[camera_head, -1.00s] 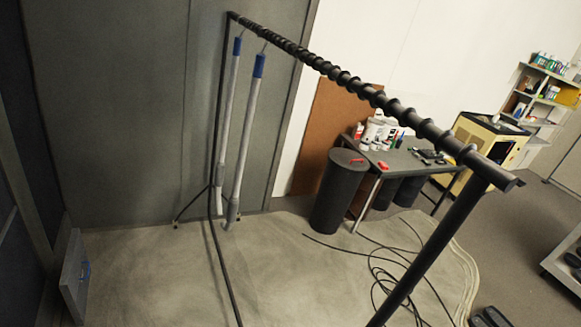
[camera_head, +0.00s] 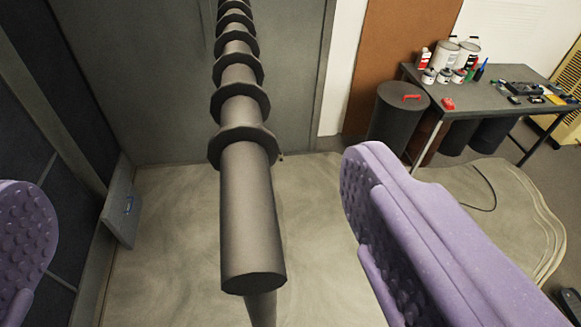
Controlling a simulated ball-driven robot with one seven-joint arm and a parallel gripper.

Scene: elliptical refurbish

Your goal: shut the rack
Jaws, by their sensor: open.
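The rack (camera_head: 250,210) is a dark round rail with several ring collars. Its near end points toward me in the middle of the view, and the rail runs away toward the grey wall panels. A short part of its post shows below the near end. My gripper (camera_head: 203,205) is open, with one purple studded finger at the left edge and the other at right. The rail end lies between the two fingers in the picture, with a visible gap on each side. I cannot tell whether the fingertips reach its depth. The rack's far end is out of frame.
A dark table (camera_head: 470,97) with cans and small tools stands at the back right. A black bin (camera_head: 396,125) with a red handle stands beside it. A grey panel (camera_head: 122,213) leans at the left. A cable (camera_head: 487,190) lies on the floor at right.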

